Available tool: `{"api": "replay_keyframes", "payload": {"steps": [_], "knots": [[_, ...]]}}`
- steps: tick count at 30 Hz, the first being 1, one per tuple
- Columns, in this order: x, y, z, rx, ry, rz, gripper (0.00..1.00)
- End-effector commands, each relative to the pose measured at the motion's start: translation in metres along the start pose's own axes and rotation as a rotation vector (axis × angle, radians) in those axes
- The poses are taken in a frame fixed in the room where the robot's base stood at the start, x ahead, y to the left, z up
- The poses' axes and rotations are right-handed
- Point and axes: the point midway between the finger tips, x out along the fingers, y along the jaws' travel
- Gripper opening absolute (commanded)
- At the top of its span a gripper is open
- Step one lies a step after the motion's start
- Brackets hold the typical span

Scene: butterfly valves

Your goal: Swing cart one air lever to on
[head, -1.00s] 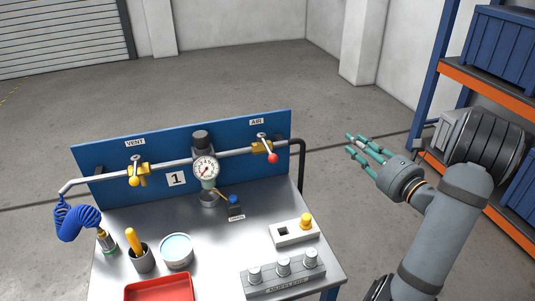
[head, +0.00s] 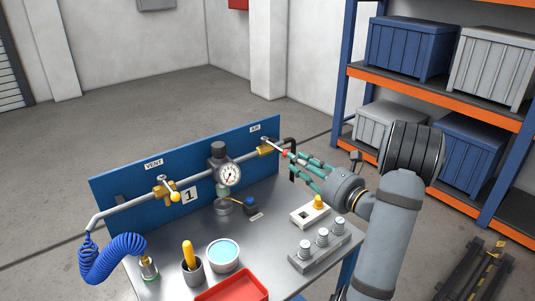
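The air valve (head: 267,147) is brass, on the grey pipe at the right end of the blue panel, under the AIR label. Its lever ends in a red knob (head: 284,153) and sticks out from the pipe, down and to the right. The panel carries the number 1 plate (head: 190,195). My gripper (head: 289,162) is open, its green fingers apart and pointing left at the lever. The upper fingertip is at the red knob; whether it touches cannot be told. The fingers partly cover the lever end and the black hose behind.
The vent valve (head: 165,188) with a yellow knob is to the left. A pressure gauge (head: 229,175) stands between the valves. A blue-capped fitting (head: 250,205), socket block (head: 310,213), peg rack (head: 320,246), cup (head: 223,254) and red tray (head: 234,290) are on the bench.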

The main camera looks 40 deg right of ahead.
Motion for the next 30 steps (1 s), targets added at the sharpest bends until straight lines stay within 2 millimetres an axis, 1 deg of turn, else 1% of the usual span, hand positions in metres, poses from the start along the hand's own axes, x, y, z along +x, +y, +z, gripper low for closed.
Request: {"api": "replay_keyframes", "payload": {"steps": [5,9,12,15,18,21,29,30], "knots": [[0.028,0.003,0.003,0.000,0.000,0.009,0.27],[0.055,0.002,0.003,0.000,0.000,0.007,0.27],[0.072,0.002,0.003,0.001,0.000,0.007,0.27],[0.085,0.002,0.002,0.001,0.001,0.005,0.27],[0.094,0.002,0.001,0.000,0.000,0.005,0.27],[0.098,0.002,0.001,0.001,0.000,0.003,0.27],[0.099,0.002,0.000,0.000,0.000,0.003,0.27],[0.099,0.002,0.000,0.000,0.000,0.003,0.25]]}}
